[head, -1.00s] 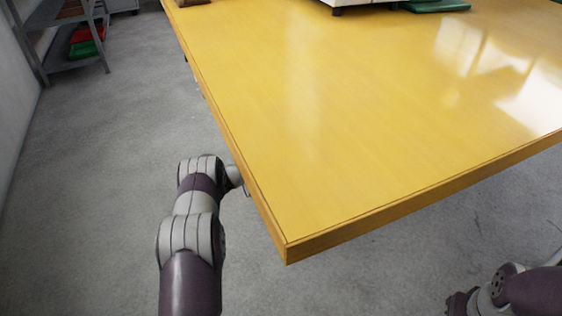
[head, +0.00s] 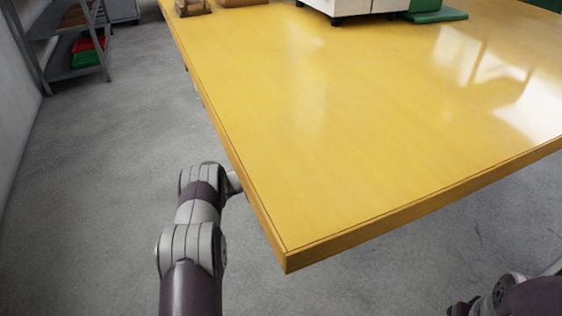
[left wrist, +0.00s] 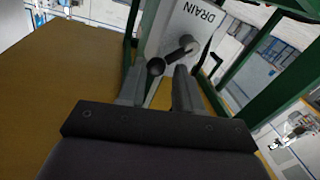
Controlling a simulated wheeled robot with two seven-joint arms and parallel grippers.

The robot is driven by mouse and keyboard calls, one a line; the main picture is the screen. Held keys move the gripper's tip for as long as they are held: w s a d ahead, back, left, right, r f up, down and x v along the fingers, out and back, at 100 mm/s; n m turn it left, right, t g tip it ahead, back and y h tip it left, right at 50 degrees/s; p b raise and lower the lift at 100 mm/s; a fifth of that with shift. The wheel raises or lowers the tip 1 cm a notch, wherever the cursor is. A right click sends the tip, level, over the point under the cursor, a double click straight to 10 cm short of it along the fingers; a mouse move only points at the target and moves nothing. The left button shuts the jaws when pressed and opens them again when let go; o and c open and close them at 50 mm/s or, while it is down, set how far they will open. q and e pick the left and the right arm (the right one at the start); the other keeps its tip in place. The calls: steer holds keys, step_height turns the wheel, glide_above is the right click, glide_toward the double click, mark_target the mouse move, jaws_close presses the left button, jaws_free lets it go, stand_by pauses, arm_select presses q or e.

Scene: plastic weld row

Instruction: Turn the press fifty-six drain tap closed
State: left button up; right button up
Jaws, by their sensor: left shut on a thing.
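In the left wrist view a pale panel (left wrist: 177,22) reads DRAIN, with the lettering turned over. On it is the drain tap, with a round grey hub (left wrist: 191,46) and a lever ending in a dark knob (left wrist: 156,67). The lever slants from the hub down to the knob in this view. In the head view my left arm reaches to the table's left edge, and its gripper is hidden. No press number is readable. My right gripper does not show.
The yellow table (head: 330,150) is bare across its near part. A white machine base (head: 350,8) and a green plate (head: 437,16) stand at its far side. Green frame bars (left wrist: 240,55) flank the panel. A shelf with red and green bins (head: 88,50) stands far left.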

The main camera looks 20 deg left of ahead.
arm_select(q)
steer(key=n, duration=0.1)
steer(key=n+p, duration=0.1)
steer(key=n, duration=0.1)
steer(key=a+n, duration=0.1)
steer(key=shift+w+f+g, duration=0.25)
steer(key=shift+f+g, duration=0.05)
steer(key=shift+g, duration=0.1)
steer(key=shift+w+a+n+g+b, duration=0.1)
steer(key=shift+w+a+n+g, duration=0.1)
steer(key=shift+n, duration=0.5)
steer(key=shift+w+a+n+g+b, duration=0.1)
steer(key=shift+w+a+n+g, duration=0.1)
steer(key=shift+n, duration=0.5)
steer(key=shift+w+a+n+g+b, duration=0.1)
steer(key=shift+n+g, duration=0.1)
steer(key=shift+n, duration=0.5)
steer(key=o, duration=1.1)
steer(key=shift+r, duration=0.1)
steer(key=shift+o, duration=0.2)
steer(key=shift+w+a+r, duration=0.1)
steer(key=shift+r, duration=0.05)
